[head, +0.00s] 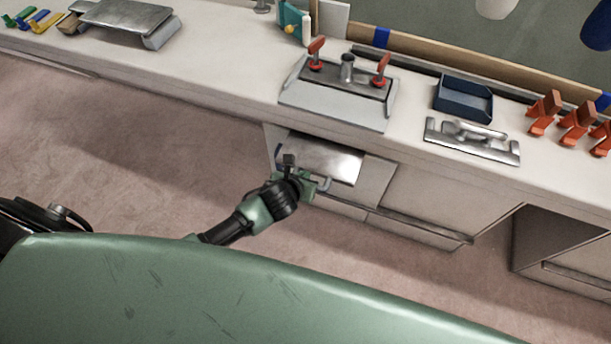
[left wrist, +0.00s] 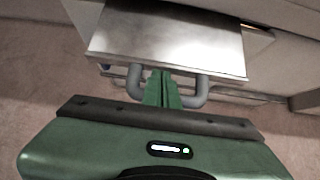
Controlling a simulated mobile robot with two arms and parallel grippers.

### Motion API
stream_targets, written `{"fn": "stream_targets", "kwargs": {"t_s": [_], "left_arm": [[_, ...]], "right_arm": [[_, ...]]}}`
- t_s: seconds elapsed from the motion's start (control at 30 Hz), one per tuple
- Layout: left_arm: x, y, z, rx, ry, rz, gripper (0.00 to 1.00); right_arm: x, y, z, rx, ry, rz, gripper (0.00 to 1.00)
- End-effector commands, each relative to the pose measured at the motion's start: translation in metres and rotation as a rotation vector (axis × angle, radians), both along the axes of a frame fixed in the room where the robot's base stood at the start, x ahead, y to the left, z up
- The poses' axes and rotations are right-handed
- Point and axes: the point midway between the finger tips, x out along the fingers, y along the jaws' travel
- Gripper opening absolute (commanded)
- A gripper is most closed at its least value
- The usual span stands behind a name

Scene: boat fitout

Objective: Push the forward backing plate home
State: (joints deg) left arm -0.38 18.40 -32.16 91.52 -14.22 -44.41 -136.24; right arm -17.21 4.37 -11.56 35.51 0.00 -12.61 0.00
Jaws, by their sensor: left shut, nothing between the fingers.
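A shiny metal plate (head: 327,161), which looks like the backing plate, sits at the front of the cabinet below the counter. In the left wrist view the plate (left wrist: 170,38) stands out from the cabinet front, with a grey U-shaped handle (left wrist: 202,92) along its near edge. My left gripper (head: 309,186) is at this handle. In the left wrist view its green fingers (left wrist: 162,86) are shut together and empty, pointing at the plate between the handle's two bends. I cannot tell whether the fingertips touch it. My right gripper is not in view.
The white counter (head: 225,75) runs above the plate. It carries a grey fixture with red-handled clamps (head: 347,80), a dark blue tray (head: 463,98), a metal handle plate (head: 472,140) and several orange clamps (head: 543,113). Drawers (head: 415,228) lie below right. The floor (head: 120,145) at left is clear.

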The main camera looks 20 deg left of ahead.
Motion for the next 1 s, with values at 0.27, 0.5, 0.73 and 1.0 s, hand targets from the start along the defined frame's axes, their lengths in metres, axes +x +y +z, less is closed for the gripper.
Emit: {"fn": "stream_targets", "kwargs": {"t_s": [0.27, 0.5, 0.73, 1.0], "left_arm": [[0.008, -0.001, -0.008, -0.001, 0.000, -0.001, 0.00], [0.008, -0.001, -0.007, -0.001, 0.000, -0.001, 0.00], [0.038, -0.001, -0.003, 0.002, -0.003, -0.004, 0.00], [0.093, -0.003, -0.007, 0.001, -0.004, -0.001, 0.00]], "right_arm": [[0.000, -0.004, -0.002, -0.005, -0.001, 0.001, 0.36], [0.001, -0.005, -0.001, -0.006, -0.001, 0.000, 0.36], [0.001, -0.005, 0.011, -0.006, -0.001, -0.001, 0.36], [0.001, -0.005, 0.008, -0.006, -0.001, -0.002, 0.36]]}}
